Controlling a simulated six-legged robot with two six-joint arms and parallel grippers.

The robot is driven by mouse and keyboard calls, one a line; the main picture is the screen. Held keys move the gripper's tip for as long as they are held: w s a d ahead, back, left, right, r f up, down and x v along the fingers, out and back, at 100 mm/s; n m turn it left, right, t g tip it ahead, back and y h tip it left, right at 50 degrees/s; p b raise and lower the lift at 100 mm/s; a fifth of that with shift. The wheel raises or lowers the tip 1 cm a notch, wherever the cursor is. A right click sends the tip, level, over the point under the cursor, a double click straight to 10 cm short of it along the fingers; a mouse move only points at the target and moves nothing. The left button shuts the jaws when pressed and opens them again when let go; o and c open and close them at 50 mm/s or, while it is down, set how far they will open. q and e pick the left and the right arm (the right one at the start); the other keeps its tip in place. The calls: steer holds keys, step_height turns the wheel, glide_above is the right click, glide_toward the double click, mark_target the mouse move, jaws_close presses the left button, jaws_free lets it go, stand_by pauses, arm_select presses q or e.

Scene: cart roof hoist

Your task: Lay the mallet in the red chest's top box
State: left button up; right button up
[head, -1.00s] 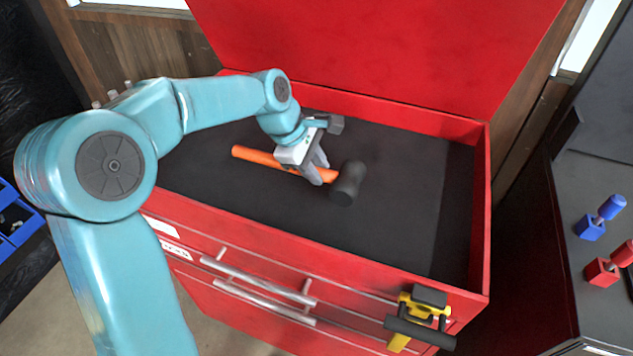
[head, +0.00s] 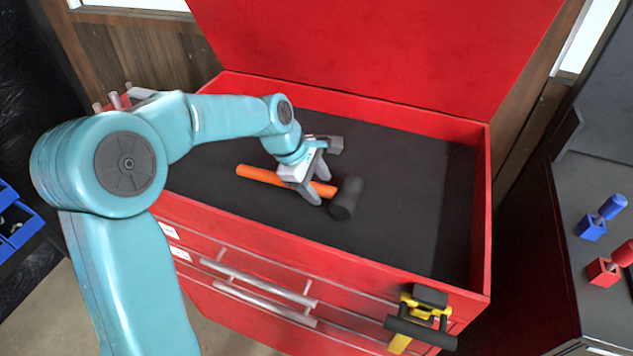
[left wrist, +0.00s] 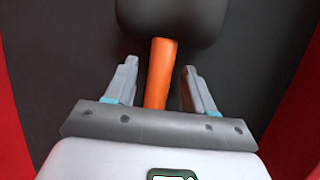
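The mallet has an orange handle (head: 262,176) and a black head (head: 346,198). It lies in the open top box of the red chest (head: 478,210), on the dark floor of the box. My left gripper (head: 318,190) is down at the handle, close to the head. In the left wrist view its two fingers (left wrist: 156,85) stand apart, with the orange handle (left wrist: 161,72) between them and a gap on both sides. The black head (left wrist: 172,18) lies just beyond the fingertips.
The chest's red lid (head: 380,50) stands open at the back. Blue (head: 600,218) and red (head: 610,265) objects stand on a dark surface at right. The box's right side is clear.

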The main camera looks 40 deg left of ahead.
arm_select(q)
steer(key=shift+a+r, duration=0.15)
steer(key=shift+r, duration=0.4)
steer(key=p+v, duration=0.1)
steer(key=v, duration=1)
steer(key=shift+s, duration=0.15)
